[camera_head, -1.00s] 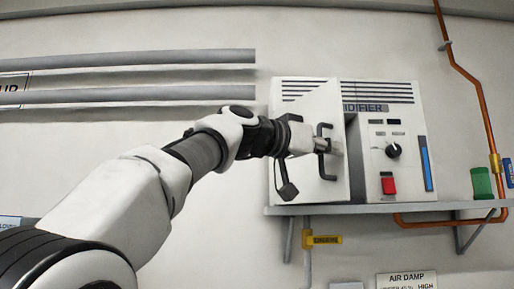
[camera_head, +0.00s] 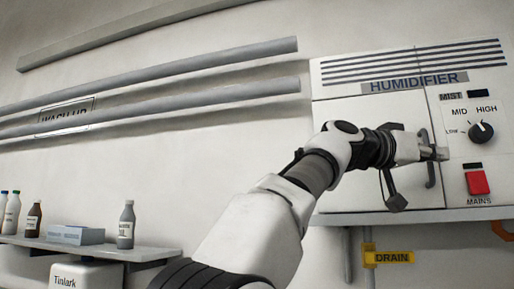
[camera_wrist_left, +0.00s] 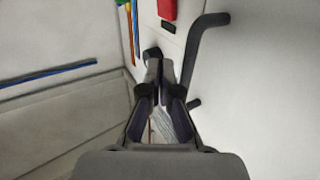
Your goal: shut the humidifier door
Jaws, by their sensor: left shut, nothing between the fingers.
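The humidifier (camera_head: 415,62) is a white wall unit with vents on top and a control panel at its right. Its white door (camera_head: 385,108) looks flush, or nearly flush, with the front. The dark bar handle (camera_head: 430,172) is at the door's right side and also shows in the wrist view (camera_wrist_left: 205,28). My left gripper (camera_head: 440,153) is shut and empty, with its tips close by the handle at the door's right edge. In the wrist view the closed fingers (camera_wrist_left: 158,78) lie beside the handle; contact is unclear. My right gripper is out of view.
The panel carries a dark knob (camera_head: 481,132) and a red MAINS switch (camera_head: 477,182), close to my fingertips. A yellow DRAIN tag (camera_head: 388,258) hangs below. A shelf (camera_head: 95,247) with bottles is at lower left; grey pipes (camera_head: 150,70) run along the wall.

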